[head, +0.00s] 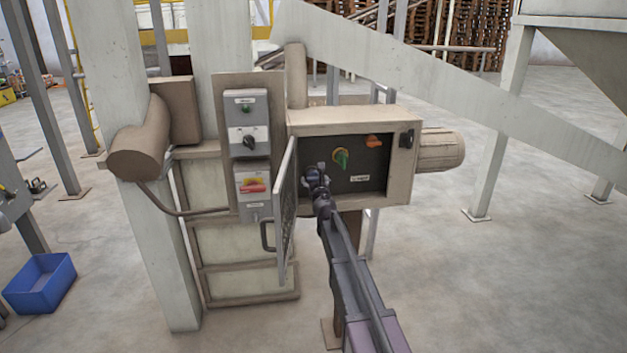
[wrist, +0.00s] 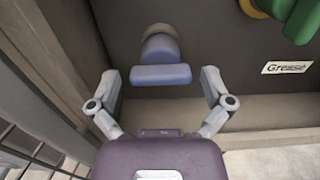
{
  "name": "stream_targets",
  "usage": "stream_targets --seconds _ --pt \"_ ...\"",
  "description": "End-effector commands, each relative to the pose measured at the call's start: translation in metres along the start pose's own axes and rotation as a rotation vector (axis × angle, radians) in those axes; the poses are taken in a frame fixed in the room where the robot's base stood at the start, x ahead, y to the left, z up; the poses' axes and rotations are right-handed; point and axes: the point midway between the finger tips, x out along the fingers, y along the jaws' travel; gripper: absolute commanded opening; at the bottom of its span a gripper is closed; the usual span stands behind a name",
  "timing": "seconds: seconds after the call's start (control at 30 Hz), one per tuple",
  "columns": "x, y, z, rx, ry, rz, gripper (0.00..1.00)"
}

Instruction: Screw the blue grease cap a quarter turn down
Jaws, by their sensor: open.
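The blue grease cap (wrist: 160,48) sits on the dark back panel of the open box, with a flat blue-grey bar (wrist: 161,75) across its front. In the wrist view my gripper (wrist: 161,82) is open, with one fingertip on each side of the bar and a gap on both sides. The bar lies level in that picture, and I see no contact. In the head view my gripper (head: 318,182) reaches into the left part of the box and largely hides the cap. A white label (wrist: 287,67) reading "Grease" is to the right of the cap.
A green knob (head: 341,158) and an orange knob (head: 374,141) are on the same panel, right of the cap. The open mesh door (head: 286,210) stands close to the left of my gripper. The box's lower lip (wrist: 270,105) runs below the cap.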

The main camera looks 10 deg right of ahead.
Motion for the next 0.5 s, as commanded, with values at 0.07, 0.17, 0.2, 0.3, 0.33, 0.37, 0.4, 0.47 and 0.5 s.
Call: stream_targets --seconds 0.07,0.17,0.2,0.3,0.33,0.37,0.4,0.47,0.5 --pt "0.0042 -0.0002 0.0 0.0 0.0 0.0 1.0" --pt "0.0053 -0.0003 0.0 0.0 0.0 0.0 1.0" --pt "0.0053 -0.0004 0.0 0.0 0.0 0.0 1.0" --pt "0.005 -0.0005 0.0 0.0 0.0 -0.001 1.0" --pt "0.005 -0.0005 0.0 0.0 0.0 -0.001 1.0" --pt "0.005 -0.0005 0.0 0.0 0.0 -0.001 1.0" --pt "0.005 -0.0006 0.0 0.0 0.0 -0.001 1.0" --pt "0.0049 -0.0006 0.0 0.0 0.0 -0.001 0.85" --pt "0.0049 -0.0007 0.0 0.0 0.0 -0.001 0.73"
